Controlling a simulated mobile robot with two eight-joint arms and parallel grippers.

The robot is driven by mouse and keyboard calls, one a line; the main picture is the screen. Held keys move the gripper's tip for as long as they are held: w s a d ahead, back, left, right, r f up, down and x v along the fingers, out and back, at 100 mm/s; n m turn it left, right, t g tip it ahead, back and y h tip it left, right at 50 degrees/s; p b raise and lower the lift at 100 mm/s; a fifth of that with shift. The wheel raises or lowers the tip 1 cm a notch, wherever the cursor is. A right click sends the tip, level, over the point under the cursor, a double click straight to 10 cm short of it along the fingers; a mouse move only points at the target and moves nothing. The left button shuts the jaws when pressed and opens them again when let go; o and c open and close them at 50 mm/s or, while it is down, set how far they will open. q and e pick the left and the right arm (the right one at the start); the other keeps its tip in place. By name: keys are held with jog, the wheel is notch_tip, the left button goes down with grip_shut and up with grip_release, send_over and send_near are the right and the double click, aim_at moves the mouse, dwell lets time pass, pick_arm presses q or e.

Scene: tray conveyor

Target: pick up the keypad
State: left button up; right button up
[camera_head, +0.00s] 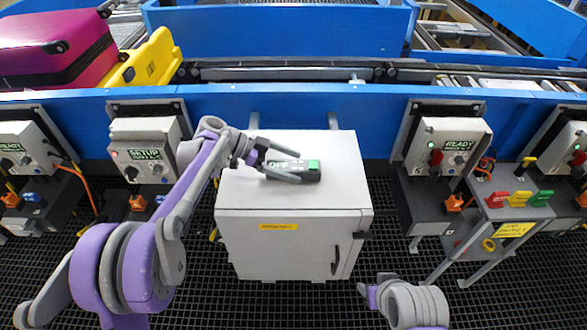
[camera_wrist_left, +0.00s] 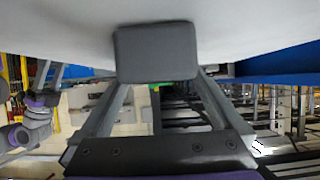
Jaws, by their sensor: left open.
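The keypad (camera_head: 313,172) is a small dark box with a green end and an "OFF" label. It lies on the white cabinet top (camera_head: 335,146). My left gripper (camera_head: 290,166) is open, with one finger on the far side of the keypad and the other along its near side, partly hiding it. In the left wrist view the keypad (camera_wrist_left: 155,52) shows as a dark grey block against the pale top, between the spread fingers (camera_wrist_left: 167,85). Contact cannot be told. My right gripper (camera_head: 374,287) is low near the cabinet's front right; its jaws are unclear.
The blue conveyor (camera_head: 300,105) runs behind the cabinet. Control boxes marked SETUP (camera_head: 147,157) and READY (camera_head: 446,147) stand on either side. Dark grating covers the floor.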

aim_at(293, 166)
pick_arm(q)
jog(key=shift+d+f, duration=0.3)
jog(key=shift+d, duration=0.1)
jog(key=shift+c, duration=0.9)
grip_shut()
jog(key=shift+r, duration=0.1)
notch_tip(293, 166, up, 10)
jog(key=shift+p, duration=0.35)
